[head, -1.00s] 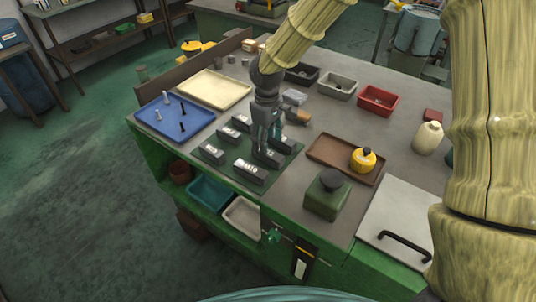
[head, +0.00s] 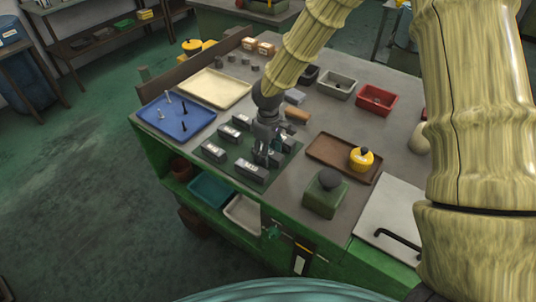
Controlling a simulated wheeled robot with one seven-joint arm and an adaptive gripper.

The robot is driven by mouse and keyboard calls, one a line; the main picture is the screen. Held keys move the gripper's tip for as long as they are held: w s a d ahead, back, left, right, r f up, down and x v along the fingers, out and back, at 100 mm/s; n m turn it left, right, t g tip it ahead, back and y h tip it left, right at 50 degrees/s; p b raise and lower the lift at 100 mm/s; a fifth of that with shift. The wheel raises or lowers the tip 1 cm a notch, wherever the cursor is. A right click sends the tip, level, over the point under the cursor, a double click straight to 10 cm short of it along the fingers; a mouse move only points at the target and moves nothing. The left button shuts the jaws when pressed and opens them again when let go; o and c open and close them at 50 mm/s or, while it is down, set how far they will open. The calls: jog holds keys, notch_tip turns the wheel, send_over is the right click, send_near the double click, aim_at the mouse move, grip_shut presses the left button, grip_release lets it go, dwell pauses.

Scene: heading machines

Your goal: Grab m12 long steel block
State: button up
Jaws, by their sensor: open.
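Several small dark blocks with pale label plates stand on a dark green mat (head: 232,162). The labels are too small to read, so I cannot tell which is the M12 long steel block. One longer block (head: 251,171) lies at the mat's front, with others at its left (head: 213,151) and behind (head: 229,132). My gripper (head: 267,158) is open and points down over the mat's right part, behind and right of the front block. Its fingers and wrist hide part of the mat and any block there; I cannot tell whether they touch one.
A blue tray (head: 200,123) with several upright bolts and a cream tray (head: 235,91) lie left and behind. A brown tray (head: 321,154) with a yellow round item (head: 361,158) and a green box (head: 323,202) stand at the right.

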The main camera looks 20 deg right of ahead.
grip_shut()
